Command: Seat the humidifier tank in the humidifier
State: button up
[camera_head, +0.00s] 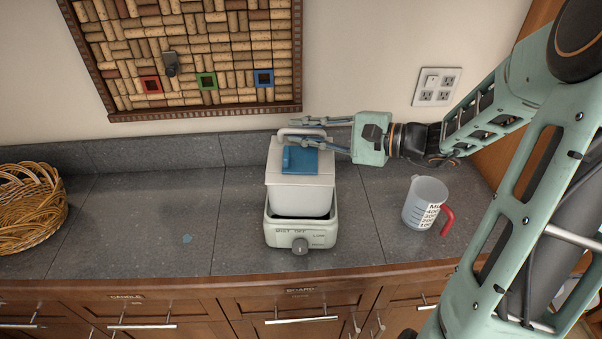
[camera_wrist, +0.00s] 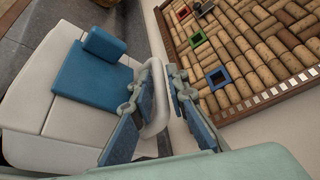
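The humidifier base (camera_head: 318,238) is a pale box with a grey knob, standing on the counter near its front edge. The white humidifier tank (camera_head: 300,200) is upright over its opening, its lower end at the rim; a dark gap shows around it, and I cannot tell how deep it sits. The tank has a blue cap (camera_head: 300,160) and a pale handle on top; both also show in the wrist view, the cap (camera_wrist: 85,72) and the handle (camera_wrist: 157,105). My gripper (camera_head: 300,132) reaches in from the right, its fingers closed on either side of the handle.
A measuring cup (camera_head: 424,200) with a red handle stands to the right. A wicker basket (camera_head: 30,205) is at the far left. The counter (camera_head: 140,215) between basket and base is mostly clear. A cork board (camera_head: 200,60) hangs on the wall behind.

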grip_shut()
jog(key=shift+r, duration=0.2)
dwell(0.5)
